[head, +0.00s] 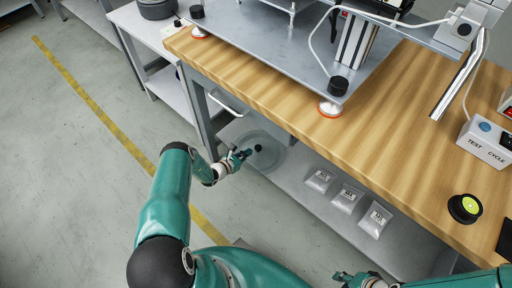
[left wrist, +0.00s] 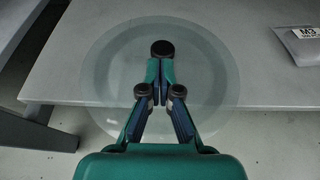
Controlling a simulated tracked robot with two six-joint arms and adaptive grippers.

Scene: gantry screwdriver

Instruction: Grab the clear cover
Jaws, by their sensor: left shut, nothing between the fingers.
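The clear cover (head: 273,163) is a round, see-through disc or dome with a black knob (head: 258,148), at the lower shelf under the bench. In the left wrist view the cover (left wrist: 210,70) reaches out past the shelf's front edge, and its black knob (left wrist: 162,47) shows just beyond my fingertips. My left gripper (head: 246,154) is at the cover, its fingers pointing at the knob. In the left wrist view the left gripper (left wrist: 160,68) is shut and empty; whether it touches the knob I cannot tell. My right gripper (head: 355,279) is partly seen at the bottom edge, its fingers unclear.
Several labelled bags (head: 346,198) lie on the lower shelf (head: 300,203) right of the cover. The wooden bench top (head: 400,150) overhangs the shelf, with a drawer handle (head: 226,103) near the cover. A test box (head: 485,145) stands on top. The floor at left is clear.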

